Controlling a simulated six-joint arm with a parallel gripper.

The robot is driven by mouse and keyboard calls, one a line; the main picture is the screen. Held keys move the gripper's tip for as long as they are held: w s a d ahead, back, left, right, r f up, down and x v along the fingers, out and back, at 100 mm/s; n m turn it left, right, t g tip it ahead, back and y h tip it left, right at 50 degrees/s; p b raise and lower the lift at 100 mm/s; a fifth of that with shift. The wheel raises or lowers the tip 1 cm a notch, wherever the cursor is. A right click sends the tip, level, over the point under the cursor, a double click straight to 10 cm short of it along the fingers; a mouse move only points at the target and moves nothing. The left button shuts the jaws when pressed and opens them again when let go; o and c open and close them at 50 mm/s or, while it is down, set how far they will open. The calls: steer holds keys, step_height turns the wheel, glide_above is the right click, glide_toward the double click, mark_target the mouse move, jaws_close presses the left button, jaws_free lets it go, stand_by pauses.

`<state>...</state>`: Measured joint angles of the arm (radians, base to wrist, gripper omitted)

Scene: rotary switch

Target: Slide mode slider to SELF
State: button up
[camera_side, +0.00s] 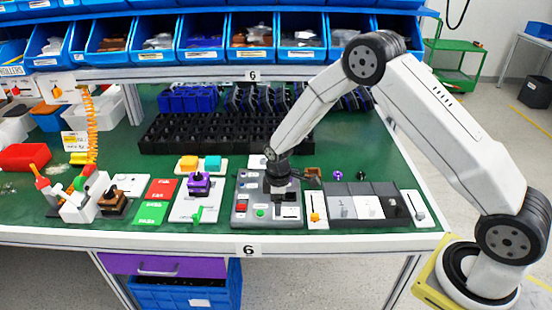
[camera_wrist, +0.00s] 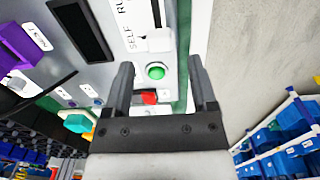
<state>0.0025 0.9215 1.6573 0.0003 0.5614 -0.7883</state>
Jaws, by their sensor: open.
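The grey control panel (camera_side: 240,216) stands near the table's front edge. In the wrist view it carries a slider slot (camera_wrist: 156,12) with a white block (camera_wrist: 160,41), seemingly the mode slider's knob, at its lower end. The word SELF (camera_wrist: 130,38) is printed beside the block, and lettering starting RU (camera_wrist: 123,6) is further up, cut off by the frame. My gripper (camera_wrist: 158,66) is open and empty. Its fingers point at the panel, on either side of the green button, with the white block just beyond. In the side view my gripper (camera_side: 277,190) is over the panel and hides part of it.
A green button (camera_wrist: 155,72) and a red button (camera_wrist: 149,97) are between my fingers in view. A purple knob (camera_side: 199,184) is on the plate to the left. A plate with an orange slider (camera_side: 316,216) and grey switch plates (camera_side: 343,207) stand close on the right.

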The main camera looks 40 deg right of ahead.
steer(key=shift+r, duration=2.25)
steer(key=shift+s+r+m, duration=0.3)
steer(key=shift+s+r, duration=0.1)
steer(key=shift+r, duration=0.2)
steer(key=s+r+m+t, duration=0.1)
steer(key=s+r+m, duration=0.3)
steer(key=s, duration=0.5)
steer(key=s+r+m+t, duration=0.1)
steer(key=s+r+m, duration=0.3)
steer(key=s, duration=0.5)
steer(key=shift+s+r+t, duration=0.3)
steer(key=shift+s+r, duration=0.1)
steer(key=shift+r, duration=0.55)
